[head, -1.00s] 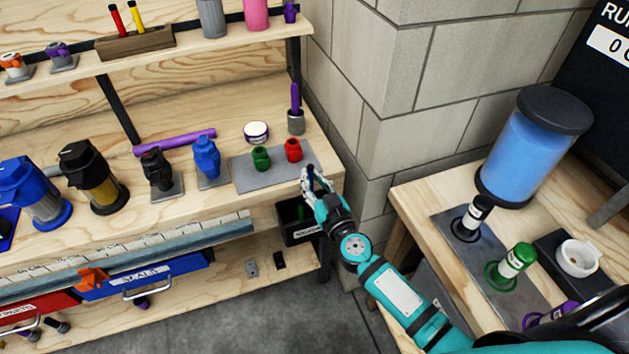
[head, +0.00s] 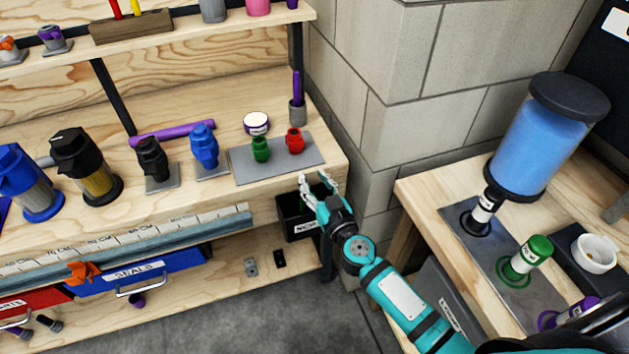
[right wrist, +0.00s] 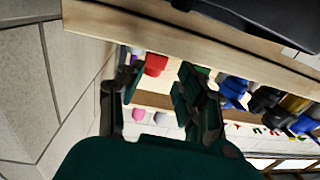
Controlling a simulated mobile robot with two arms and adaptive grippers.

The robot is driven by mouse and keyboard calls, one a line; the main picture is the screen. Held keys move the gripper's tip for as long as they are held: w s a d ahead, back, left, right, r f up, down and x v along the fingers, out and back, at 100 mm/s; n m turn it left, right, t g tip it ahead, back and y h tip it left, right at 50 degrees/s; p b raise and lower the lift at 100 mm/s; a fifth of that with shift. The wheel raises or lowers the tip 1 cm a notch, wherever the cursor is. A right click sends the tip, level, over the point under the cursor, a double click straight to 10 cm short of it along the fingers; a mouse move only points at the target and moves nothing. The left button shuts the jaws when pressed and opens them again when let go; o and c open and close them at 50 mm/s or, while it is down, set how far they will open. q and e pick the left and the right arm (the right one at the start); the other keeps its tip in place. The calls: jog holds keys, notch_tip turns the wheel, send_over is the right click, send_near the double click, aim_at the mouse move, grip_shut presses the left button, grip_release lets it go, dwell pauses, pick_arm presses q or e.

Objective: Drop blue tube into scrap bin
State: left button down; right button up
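The black scrap bin (head: 297,229) with a white label hangs at the right front corner of the wooden workbench. Something green shows inside it; the rest of its inside is mostly hidden. My right gripper (head: 317,182) is at the bin's upper right side, fingers spread and apparently empty. The right wrist view also shows its two fingers apart (right wrist: 160,88) with nothing between them. I cannot see the blue tube in either view now. My left gripper is not in view.
A grey plate (head: 250,172) with a green and a red fitting lies on the bench above the bin. A block wall (head: 385,90) stands to the right. A side table (head: 420,195) holds a blue canister (head: 540,140) and labelled bottles.

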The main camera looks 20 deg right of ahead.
jog(key=s+d, duration=0.1)
jog(key=s, duration=1.1)
jog(key=shift+d, duration=0.15)
jog(key=s+d+f+n+g, duration=0.1)
jog(key=s+f+g, duration=0.2)
jog(key=f, duration=0.7)
jog(key=s+f+g+p, duration=0.1)
jog(key=s+f+g, duration=0.15)
jog(key=f, duration=0.75)
jog(key=s+d+f+n+g, duration=0.15)
jog(key=s+f, duration=0.25)
jog(key=f, duration=0.6)
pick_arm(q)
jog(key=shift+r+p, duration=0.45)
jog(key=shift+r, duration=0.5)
pick_arm(e)
jog(key=s+f+g, duration=0.3)
jog(key=s+f, duration=0.2)
jog(key=s, duration=0.4)
jog(key=s+d+f+m+g+h, duration=0.1)
jog(key=s+f+g, duration=0.2)
jog(key=s+f, duration=0.3)
jog(key=s+d+f+g, duration=0.1)
jog(key=s+f+g, duration=0.3)
jog(key=s, duration=0.9)
jog(key=shift+s+d+f+h, duration=0.3)
jog(key=shift+f+h, duration=0.1)
jog(key=shift+f, duration=0.45)
